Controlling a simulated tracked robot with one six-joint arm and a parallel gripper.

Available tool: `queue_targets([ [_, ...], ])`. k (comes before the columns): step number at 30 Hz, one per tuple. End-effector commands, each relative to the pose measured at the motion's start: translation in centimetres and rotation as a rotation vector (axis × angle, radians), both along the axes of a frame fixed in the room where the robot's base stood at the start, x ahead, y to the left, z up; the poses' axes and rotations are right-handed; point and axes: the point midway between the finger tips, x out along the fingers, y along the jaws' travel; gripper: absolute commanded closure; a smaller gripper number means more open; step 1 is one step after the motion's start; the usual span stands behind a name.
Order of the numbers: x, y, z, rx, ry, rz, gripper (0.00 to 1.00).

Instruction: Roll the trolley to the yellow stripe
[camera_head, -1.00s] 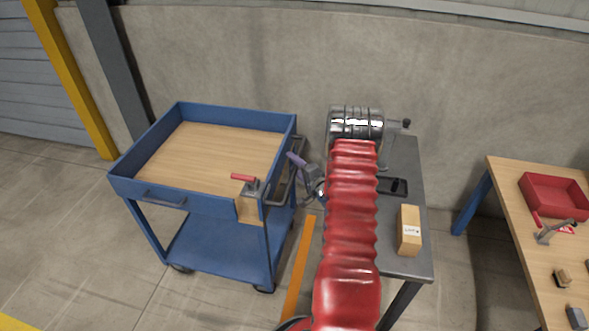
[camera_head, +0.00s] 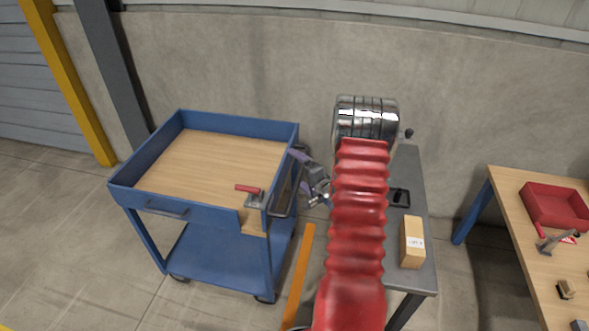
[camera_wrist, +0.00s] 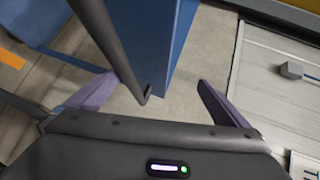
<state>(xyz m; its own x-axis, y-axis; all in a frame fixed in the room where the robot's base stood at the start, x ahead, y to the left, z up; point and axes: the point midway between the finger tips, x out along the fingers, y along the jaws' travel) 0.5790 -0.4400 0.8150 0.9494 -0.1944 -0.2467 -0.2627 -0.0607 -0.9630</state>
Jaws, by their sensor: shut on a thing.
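The blue trolley (camera_head: 150,192) with a wooden top stands upright at left centre in the head view. Its right-hand side has a dark bar handle (camera_head: 291,200), which also runs down from the top in the wrist view (camera_wrist: 108,40). My gripper (camera_head: 297,158) is at this handle, with its purple fingers apart on either side of the bar in the wrist view (camera_wrist: 155,95). It is shut on the handle, though the contact itself is partly hidden. A sliver of the yellow stripe (camera_head: 7,327) shows on the floor at the bottom left corner, apart from the trolley.
An orange stripe (camera_head: 299,275) lies on the floor right of the trolley. A wooden bench (camera_head: 520,235) is at far right. The floor left of the trolley is clear; a wall stands behind.

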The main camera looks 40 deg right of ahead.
Motion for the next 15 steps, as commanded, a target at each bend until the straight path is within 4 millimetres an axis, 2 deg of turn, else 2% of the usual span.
queue_targets([
  [1, 0.24, -0.29, 1.51, -0.013, -0.029, 0.003, 0.18],
  [8, 0.17, -0.26, 1.23, -0.016, -0.022, 0.001, 0.18],
  [15, -0.76, 0.00, 1.18, -0.016, -0.017, 0.002, 0.18],
])
